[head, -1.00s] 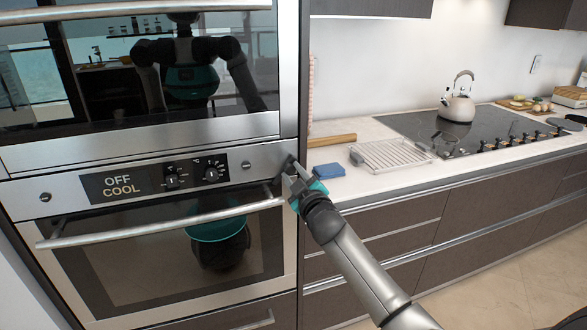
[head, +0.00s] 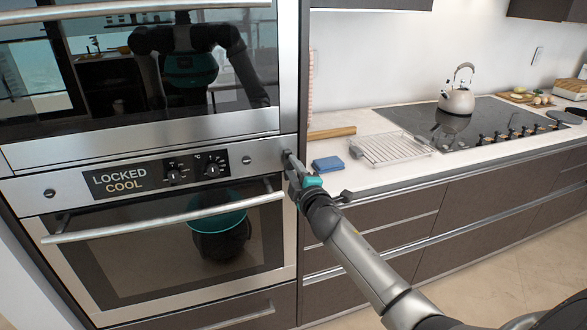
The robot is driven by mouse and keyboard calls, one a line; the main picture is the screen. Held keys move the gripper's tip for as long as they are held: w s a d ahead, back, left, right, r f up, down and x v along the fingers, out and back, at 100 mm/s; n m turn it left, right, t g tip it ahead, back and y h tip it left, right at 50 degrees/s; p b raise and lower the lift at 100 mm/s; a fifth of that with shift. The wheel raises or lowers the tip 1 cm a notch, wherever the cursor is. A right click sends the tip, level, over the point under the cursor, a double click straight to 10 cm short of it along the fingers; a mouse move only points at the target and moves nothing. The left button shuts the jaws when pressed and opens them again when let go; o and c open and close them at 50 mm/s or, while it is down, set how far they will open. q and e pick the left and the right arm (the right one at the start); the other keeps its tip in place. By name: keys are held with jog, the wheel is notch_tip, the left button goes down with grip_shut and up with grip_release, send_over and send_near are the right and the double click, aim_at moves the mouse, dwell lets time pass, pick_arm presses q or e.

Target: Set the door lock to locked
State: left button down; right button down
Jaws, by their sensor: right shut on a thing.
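The lower oven's control panel (head: 228,171) has a dark display (head: 122,180) that reads LOCKED and COOL. Two black knobs sit beside the display. My right gripper (head: 289,160) is at the far right end of the panel, above the right end of the oven door handle (head: 150,224). It is shut on a small dark part there, which looks like the door lock (head: 286,154); the fingers mostly hide it. The oven door (head: 110,267) is closed. My left gripper is not in view.
An upper oven (head: 150,132) sits above the panel, and a drawer lies below the lower oven. To the right, the counter holds a blue cloth (head: 328,163), a wire rack (head: 385,149), a hob and a kettle (head: 457,101). A drawer front is close to my right arm.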

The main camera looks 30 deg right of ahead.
dwell(0.4)
jog(key=c, duration=0.6)
grip_release()
jog(key=shift+o, duration=0.2)
jog(key=p+v, duration=0.1)
jog(key=v, duration=1.4)
jog(key=shift+s+a, duration=0.1)
